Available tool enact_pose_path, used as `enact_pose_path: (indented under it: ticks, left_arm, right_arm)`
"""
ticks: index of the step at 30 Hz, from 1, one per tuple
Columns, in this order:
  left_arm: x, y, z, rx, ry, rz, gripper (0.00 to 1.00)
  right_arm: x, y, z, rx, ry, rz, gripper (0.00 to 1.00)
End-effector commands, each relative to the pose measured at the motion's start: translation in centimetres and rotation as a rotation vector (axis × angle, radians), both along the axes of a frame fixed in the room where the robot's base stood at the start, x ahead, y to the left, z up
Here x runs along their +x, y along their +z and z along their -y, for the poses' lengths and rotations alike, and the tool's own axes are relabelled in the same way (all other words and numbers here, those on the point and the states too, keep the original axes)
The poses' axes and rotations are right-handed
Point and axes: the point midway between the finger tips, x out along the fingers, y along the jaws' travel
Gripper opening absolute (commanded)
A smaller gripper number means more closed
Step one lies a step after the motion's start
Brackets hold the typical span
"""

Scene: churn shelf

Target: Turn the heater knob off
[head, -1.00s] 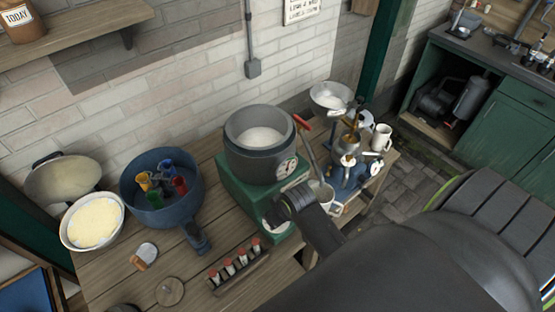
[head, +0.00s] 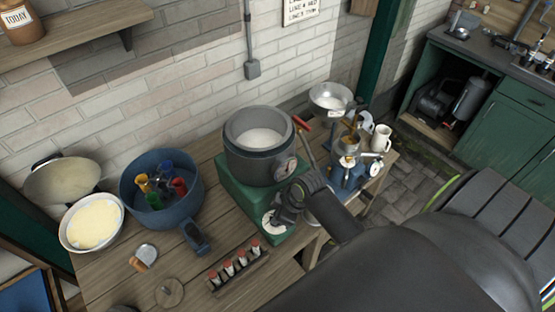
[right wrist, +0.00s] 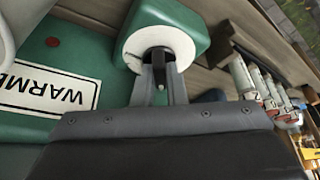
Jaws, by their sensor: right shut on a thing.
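The green heater (head: 235,203) stands on the wooden table with a dark metal pot (head: 258,157) of pale contents on top. Its white round dial (right wrist: 133,52) with a dark knob (right wrist: 159,59) sits on the green front, beside a plate reading "WARM…" (right wrist: 45,88). My right gripper (right wrist: 160,75) is shut on the knob, with its fingers on either side of it. In the head view the right gripper (head: 277,215) partly covers the dial. My left gripper is not in view.
A rack of several red-capped vials (head: 240,263) stands just in front of the heater. A blue pan (head: 150,200) holds coloured cups on the left, beside a bowl of yellow contents (head: 92,222). Metal apparatus (head: 350,165) and a white jug (head: 381,138) crowd the right.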

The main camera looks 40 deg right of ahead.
Motion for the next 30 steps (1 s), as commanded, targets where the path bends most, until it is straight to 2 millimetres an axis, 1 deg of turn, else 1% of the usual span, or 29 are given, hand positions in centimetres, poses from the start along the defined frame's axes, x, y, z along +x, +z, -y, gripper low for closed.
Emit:
enact_pose_path:
  ticks: [3, 10, 26, 27, 30]
  left_arm:
    - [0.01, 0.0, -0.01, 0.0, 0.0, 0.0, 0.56]
    - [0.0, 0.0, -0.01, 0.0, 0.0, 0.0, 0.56]
    - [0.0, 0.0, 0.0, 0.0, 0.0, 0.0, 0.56]
    - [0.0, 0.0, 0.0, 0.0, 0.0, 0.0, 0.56]
    - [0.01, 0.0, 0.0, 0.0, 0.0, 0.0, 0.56]
  right_arm:
    - [0.06, -0.02, 0.12, -0.002, 0.067, -0.001, 0.0]
    - [0.07, -0.02, 0.14, -0.002, 0.15, -0.001, 0.0]
    - [0.06, -0.02, 0.14, -0.002, 0.179, -0.002, 0.0]
    - [0.06, -0.02, 0.14, -0.002, 0.179, -0.002, 0.13]
    - [0.07, -0.02, 0.14, -0.003, 0.179, 0.0, 0.26]
